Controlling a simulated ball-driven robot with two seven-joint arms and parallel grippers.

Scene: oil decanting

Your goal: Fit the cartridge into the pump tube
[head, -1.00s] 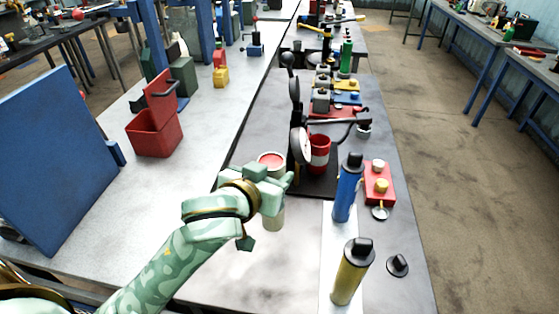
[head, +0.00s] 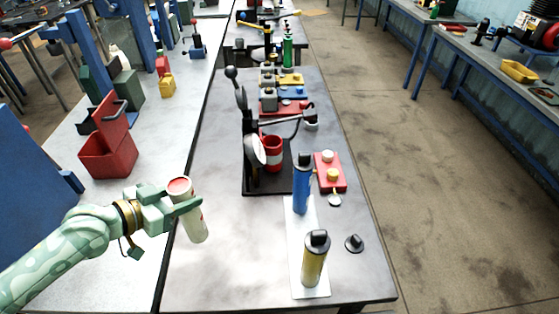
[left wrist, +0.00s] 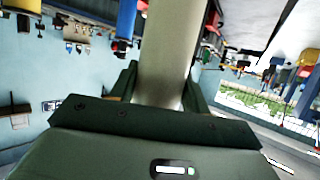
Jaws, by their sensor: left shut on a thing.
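My left gripper (head: 183,208) is shut around a cream cartridge (head: 192,226) with a red top end. It holds the cartridge slightly tilted, left of the pump. The cartridge also fills the middle of the left wrist view (left wrist: 165,50), between the dark fingers. A red tube with a white band (head: 272,153), which may be the pump tube, stands on the black base (head: 262,190) beside a round gauge and a lever. The cartridge is apart from it. Whether the tube is open on top is too small to tell. My right gripper is not in view.
A blue canister (head: 302,188) and a yellow canister (head: 314,265) stand upright on a white strip (head: 311,288). A black knob (head: 354,243) and a red block (head: 328,172) lie to their right. A red bin (head: 108,155) is at left. The front left bench top is clear.

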